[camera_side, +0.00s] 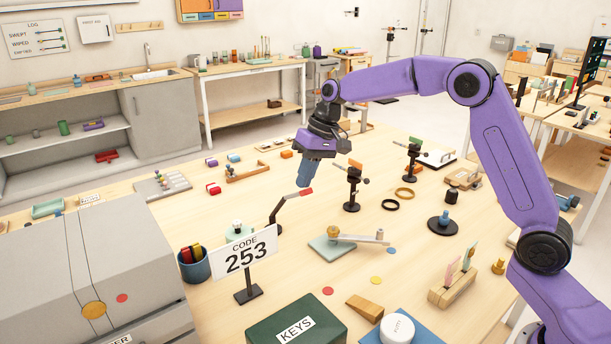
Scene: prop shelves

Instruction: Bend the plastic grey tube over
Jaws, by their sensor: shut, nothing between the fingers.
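A slim grey piece with a red end (293,197) slants up to the right from a dark curved post on the table, partly behind the CODE 253 sign. It looks most like the grey tube, but I cannot be sure that it is the tube. My gripper (309,183) hangs from the purple arm just above the red end, its blue-grey fingers pointing down and together. It is shut and holds nothing. From this angle I cannot tell whether the fingertips touch the red end.
The CODE 253 sign (246,253) and a blue cup (194,264) stand in front. A pale hinged-looking plate (335,246) lies to the right. Black stands (352,188), rings (390,205) and a green KEYS box (296,331) are near. Bare wood lies between them.

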